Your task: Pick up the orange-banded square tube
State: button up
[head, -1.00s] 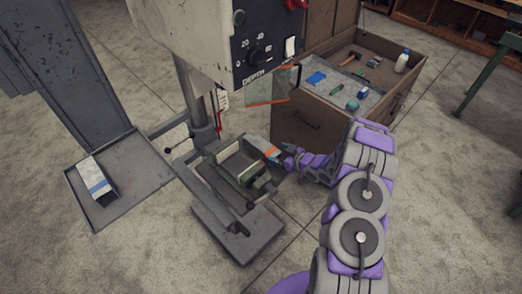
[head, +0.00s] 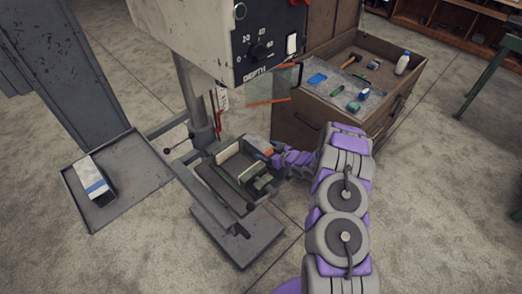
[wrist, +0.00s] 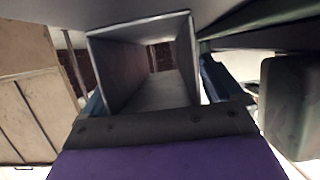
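The orange-banded square tube (head: 257,142) is grey with an orange band and lies at the far right side of the drill press vise (head: 235,170). My gripper (head: 272,154) is at its near right end, over part of the band. In the wrist view the tube's hollow square end (wrist: 150,65) faces me. My gripper (wrist: 152,100) has one finger on each side of it. A thin light gap shows by the right finger, and the left finger is close to the wall. Whether either finger touches the tube is unclear.
The drill press head (head: 215,35) hangs above the vise, with a clear guard (head: 272,84) beside it. A wooden drawer cabinet (head: 300,125) with small tools stands close behind my gripper. A blue-banded tube (head: 93,180) lies in a floor tray (head: 135,165) at left.

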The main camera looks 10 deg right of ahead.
jog(key=shift+d, duration=0.4)
jog(key=c, duration=0.4)
jog(key=shift+a, duration=0.3)
jog(key=c, duration=0.9)
jog(key=shift+d, duration=0.1)
jog(key=shift+c, duration=0.6)
